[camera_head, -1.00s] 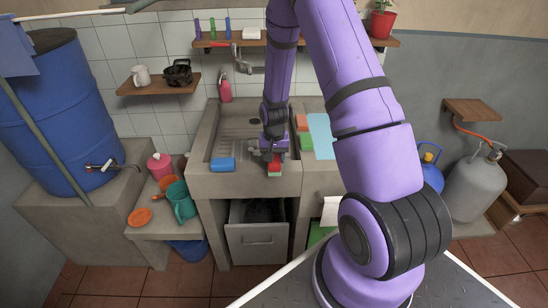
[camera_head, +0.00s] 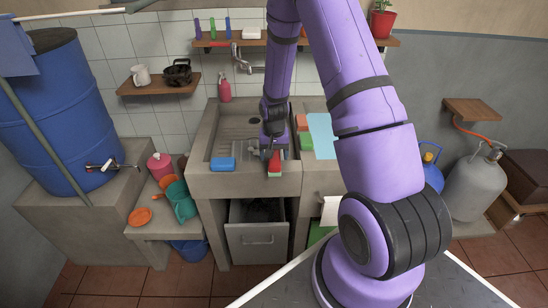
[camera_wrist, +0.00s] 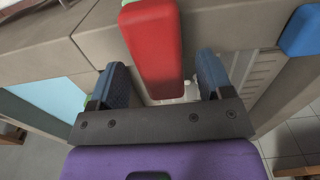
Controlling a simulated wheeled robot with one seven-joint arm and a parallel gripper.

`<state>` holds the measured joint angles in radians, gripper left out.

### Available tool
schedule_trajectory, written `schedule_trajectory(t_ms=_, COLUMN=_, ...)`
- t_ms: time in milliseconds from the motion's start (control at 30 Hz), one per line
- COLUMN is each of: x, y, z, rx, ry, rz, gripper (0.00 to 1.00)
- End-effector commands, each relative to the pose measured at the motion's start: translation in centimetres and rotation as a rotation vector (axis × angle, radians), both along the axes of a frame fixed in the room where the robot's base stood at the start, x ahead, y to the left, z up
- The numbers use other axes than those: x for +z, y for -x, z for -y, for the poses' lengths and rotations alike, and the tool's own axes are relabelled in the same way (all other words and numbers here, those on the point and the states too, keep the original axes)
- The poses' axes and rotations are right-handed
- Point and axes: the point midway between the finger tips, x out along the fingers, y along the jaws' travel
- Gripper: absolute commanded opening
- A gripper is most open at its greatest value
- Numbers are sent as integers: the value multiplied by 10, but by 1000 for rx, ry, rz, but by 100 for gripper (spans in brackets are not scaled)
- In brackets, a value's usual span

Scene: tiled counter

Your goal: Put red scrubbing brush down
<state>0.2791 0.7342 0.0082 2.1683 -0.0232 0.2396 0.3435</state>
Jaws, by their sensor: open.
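The red scrubbing brush (camera_head: 275,158) is at the front edge of the concrete sink counter, with a green part beneath it. In the wrist view the red brush (camera_wrist: 153,45) extends from between my fingers toward the top of the picture. My gripper (camera_wrist: 160,75) is open, with a visible gap on each side of the brush. In the head view my gripper (camera_head: 268,153) is right at the brush and hides part of it. I cannot tell whether the brush rests fully on the counter.
A blue sponge-like block (camera_head: 222,164) lies on the sink's front rim, left of the brush. Green and orange blocks (camera_head: 305,141) and a light blue sheet (camera_head: 322,136) lie to the right. An open drawer (camera_head: 257,235) is below.

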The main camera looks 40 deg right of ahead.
Motion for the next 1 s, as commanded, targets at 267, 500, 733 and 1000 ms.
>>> schedule_trajectory(t_ms=267, x=52, y=0, z=0, rx=0, ry=1, rz=4, gripper=73)
schedule_trajectory(t_ms=500, x=90, y=-1, z=0, rx=1, ry=1, rz=4, gripper=73)
schedule_trajectory(t_ms=733, x=108, y=0, z=-1, rx=3, ry=1, rz=4, gripper=73)
schedule_trajectory(t_ms=1000, x=179, y=11, z=-22, rx=80, ry=18, rz=68, gripper=73)
